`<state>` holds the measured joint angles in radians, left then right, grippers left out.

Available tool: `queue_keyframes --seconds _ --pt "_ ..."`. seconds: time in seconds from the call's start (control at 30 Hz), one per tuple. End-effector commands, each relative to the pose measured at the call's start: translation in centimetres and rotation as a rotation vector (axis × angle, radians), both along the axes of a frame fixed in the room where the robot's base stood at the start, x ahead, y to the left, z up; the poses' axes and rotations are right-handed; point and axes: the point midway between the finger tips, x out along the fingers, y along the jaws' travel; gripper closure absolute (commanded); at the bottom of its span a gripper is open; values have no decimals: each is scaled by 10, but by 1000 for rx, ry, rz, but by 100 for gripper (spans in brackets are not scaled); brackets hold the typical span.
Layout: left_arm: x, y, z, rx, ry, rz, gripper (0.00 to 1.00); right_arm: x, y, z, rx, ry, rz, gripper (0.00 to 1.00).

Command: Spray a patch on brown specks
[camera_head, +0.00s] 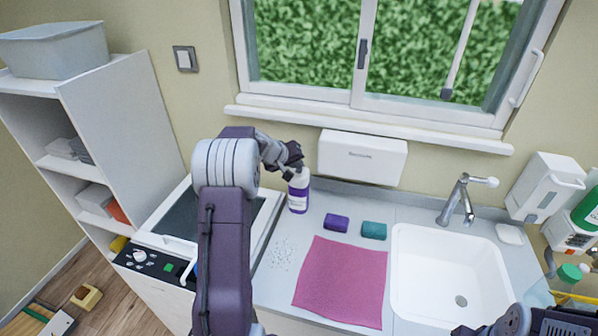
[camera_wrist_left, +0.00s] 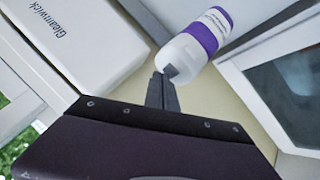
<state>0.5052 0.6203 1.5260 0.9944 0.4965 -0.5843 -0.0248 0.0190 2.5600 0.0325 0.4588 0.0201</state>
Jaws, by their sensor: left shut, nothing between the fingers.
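A white bottle with a purple label (camera_head: 299,196) stands upright on the counter below the window; it also shows in the left wrist view (camera_wrist_left: 207,37). My left gripper (camera_head: 291,172) is shut and empty at the top of the bottle. In the left wrist view its closed fingertips (camera_wrist_left: 166,76) overlap the bottle's white top end; I cannot tell whether they touch. A patch of small specks (camera_head: 281,253) lies on the counter left of a pink cloth (camera_head: 342,281); the specks look greyish at this size. My right gripper does not show, only parts of my right arm at the bottom right.
A white sink (camera_head: 433,270) with a tap (camera_head: 461,200) is to the right. A dark-topped white unit (camera_head: 174,242) stands left.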

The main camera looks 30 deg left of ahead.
Motion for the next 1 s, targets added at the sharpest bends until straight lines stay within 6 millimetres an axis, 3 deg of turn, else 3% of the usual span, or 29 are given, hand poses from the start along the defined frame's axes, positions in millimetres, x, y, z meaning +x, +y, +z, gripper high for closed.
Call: queue_keyframes --seconds 0.6,1.0 --pt "0 0 -5 1 1 -2 100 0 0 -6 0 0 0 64" --pt "0 0 7 0 1 -1 100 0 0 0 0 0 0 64"
